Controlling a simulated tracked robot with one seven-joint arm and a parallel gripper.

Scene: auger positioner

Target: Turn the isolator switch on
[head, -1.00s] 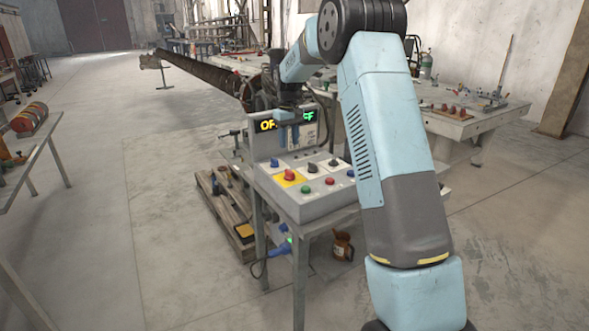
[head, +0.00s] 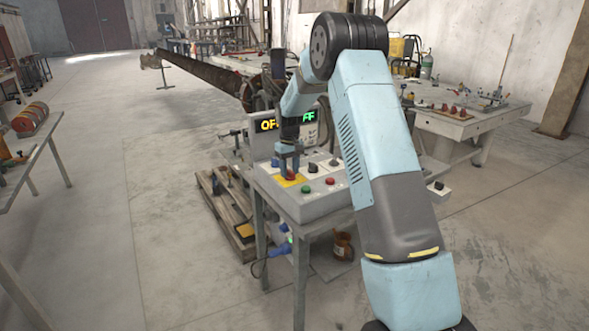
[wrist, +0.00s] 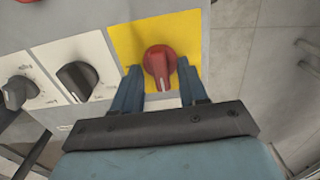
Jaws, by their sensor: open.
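The isolator switch is a red rotary knob (wrist: 160,66) on a yellow plate (wrist: 118,37), on the left part of the grey control box (head: 318,208). In the wrist view its handle points roughly toward my gripper. My gripper (wrist: 160,80) is open, with one blue finger on each side of the red knob, apart from it as far as I can tell. In the head view my gripper (head: 289,168) is right over the knob (head: 291,177) and partly covers it. Whether the fingers touch the panel cannot be told.
Two black knobs (wrist: 76,80) (wrist: 18,92) sit beside the yellow plate. Green (head: 306,189) and red (head: 330,182) buttons are at the panel's front. A display (head: 268,125) behind reads partly hidden "OFF" text. A pallet (head: 225,205) lies on the floor left.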

